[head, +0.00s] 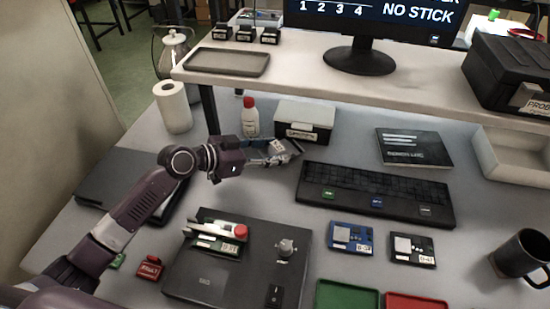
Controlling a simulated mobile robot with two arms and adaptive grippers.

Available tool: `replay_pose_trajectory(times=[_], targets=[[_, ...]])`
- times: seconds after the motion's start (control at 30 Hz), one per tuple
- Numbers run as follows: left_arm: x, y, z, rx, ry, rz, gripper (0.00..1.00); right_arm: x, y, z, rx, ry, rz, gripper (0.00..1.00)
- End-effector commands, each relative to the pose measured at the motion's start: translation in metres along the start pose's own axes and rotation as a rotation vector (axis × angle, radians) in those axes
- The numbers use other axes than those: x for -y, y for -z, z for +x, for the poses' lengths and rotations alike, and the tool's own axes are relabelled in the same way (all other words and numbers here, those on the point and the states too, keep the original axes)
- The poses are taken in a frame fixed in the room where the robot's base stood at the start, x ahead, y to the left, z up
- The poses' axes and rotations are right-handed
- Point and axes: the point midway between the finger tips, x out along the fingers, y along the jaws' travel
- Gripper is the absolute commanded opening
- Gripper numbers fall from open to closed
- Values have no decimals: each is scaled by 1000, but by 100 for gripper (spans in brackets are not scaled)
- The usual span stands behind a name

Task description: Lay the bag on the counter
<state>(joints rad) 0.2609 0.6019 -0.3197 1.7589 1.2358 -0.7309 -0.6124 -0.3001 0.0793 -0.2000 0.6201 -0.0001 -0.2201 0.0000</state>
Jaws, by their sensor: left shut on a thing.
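My left gripper (288,152) reaches in from the left, over the middle of the grey counter (262,192). It is shut on a small pale bag (278,146) with dark marks. The bag is largely covered by the fingers, and its full shape is hard to make out. The gripper is just left of the black keyboard and in front of the white box. I cannot tell how high the bag is above the counter. My right gripper is not in view.
A keyboard (375,195), a white box (303,120) and a red-capped bottle (250,118) surround the gripper. A dark flat device (235,262) lies in front. Circuit boards (351,237), a mug (522,258) and trays stand to the right. Bare counter shows between device and keyboard.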

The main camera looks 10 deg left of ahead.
Motion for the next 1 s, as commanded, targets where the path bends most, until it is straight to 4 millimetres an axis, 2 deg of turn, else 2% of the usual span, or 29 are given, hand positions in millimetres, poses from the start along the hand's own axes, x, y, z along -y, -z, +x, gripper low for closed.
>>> replay_pose_trajectory(times=[0.2,0.63,0.67,0.7,0.8,1.0], targets=[[-1,-28,11,2,-2,-5,16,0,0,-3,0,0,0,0],[-1,-35,14,1,-1,-1,16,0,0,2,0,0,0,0],[-1,-34,14,1,-1,-1,46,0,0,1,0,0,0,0],[-1,-33,14,1,-1,-1,51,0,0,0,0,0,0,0],[-1,-33,14,1,-1,-1,62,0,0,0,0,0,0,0],[-1,-33,13,1,-1,-2,62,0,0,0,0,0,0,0]])
